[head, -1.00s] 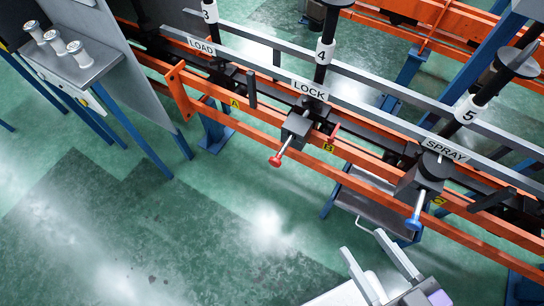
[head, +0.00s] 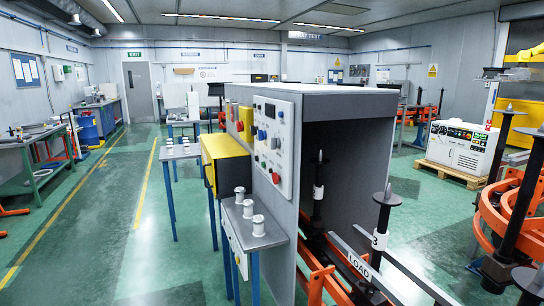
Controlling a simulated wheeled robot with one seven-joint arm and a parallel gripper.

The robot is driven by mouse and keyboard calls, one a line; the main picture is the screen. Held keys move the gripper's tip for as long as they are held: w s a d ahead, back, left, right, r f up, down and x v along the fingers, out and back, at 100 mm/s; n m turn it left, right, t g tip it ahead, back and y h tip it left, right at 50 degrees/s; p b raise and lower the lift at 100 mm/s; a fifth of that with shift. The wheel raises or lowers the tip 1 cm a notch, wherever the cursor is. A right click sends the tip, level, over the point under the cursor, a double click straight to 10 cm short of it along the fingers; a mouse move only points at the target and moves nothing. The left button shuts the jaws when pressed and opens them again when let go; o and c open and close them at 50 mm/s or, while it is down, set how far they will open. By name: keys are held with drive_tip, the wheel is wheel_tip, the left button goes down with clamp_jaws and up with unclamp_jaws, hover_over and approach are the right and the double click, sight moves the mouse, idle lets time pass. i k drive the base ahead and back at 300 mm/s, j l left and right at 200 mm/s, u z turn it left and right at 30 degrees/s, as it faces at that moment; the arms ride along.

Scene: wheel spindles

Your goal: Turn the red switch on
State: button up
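A white control panel (head: 285,128) is on the front face of a grey cabinet (head: 345,150) at the centre. The red-knobbed lever of the LOCK station is out of view. My gripper is not in view.
A small grey table (head: 258,240) with several white spools stands in front of the cabinet. A yellow box (head: 226,160) is beside it. Orange rails with a LOAD sign (head: 359,267) run at lower right. Green floor (head: 90,230) is clear at left.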

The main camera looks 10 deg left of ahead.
sight(239, 125)
drive_tip(key=i+j+u, duration=0.2)
drive_tip(key=u, duration=0.25)
drive_tip(key=i+u, duration=0.4)
drive_tip(key=i+l+u, duration=0.15)
drive_tip(key=i+u, duration=0.3)
drive_tip(key=i, duration=1.05)
drive_tip(key=i+l, duration=0.1)
drive_tip(key=i, duration=0.45)
drive_tip(key=i+l, duration=0.1)
drive_tip(key=i, duration=0.5)
